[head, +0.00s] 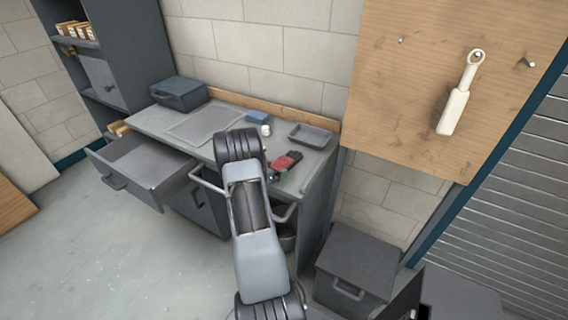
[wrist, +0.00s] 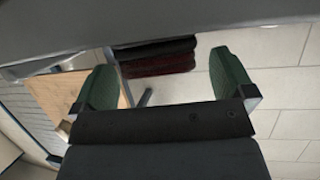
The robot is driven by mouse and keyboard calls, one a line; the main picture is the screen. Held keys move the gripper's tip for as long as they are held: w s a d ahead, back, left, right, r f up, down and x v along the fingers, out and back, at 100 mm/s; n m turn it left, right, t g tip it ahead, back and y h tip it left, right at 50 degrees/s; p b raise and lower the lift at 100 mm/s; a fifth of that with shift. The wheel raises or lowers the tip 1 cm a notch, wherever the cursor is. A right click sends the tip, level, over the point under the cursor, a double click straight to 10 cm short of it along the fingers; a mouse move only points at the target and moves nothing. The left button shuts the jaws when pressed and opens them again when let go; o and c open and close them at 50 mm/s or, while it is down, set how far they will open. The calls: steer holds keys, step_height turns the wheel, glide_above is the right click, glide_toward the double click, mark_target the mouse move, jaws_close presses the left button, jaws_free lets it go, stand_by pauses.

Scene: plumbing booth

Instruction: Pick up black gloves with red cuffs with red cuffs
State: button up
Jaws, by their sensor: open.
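The black gloves with red cuffs (head: 286,161) lie on the grey workbench top, near its front edge and right of my arm. In the wrist view a dark, reddish stacked shape (wrist: 157,57), which looks like the gloves, shows beyond and between the fingers. My gripper (wrist: 160,62) is open, with its two green fingers wide apart and nothing held between them. In the head view my arm reaches to the bench front and mostly hides the gripper. I cannot tell exactly how far the fingers are from the gloves.
On the workbench (head: 150,122) are a toolbox (head: 179,94), a blue box (head: 257,117) and a grey tray (head: 309,136). An open drawer (head: 147,167) juts out at left. A grey box (head: 358,262) stands right of the bench. Floor at left is clear.

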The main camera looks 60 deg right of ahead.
mark_target(286, 162)
steer(key=shift+x, duration=1.15)
steer(key=c, duration=1)
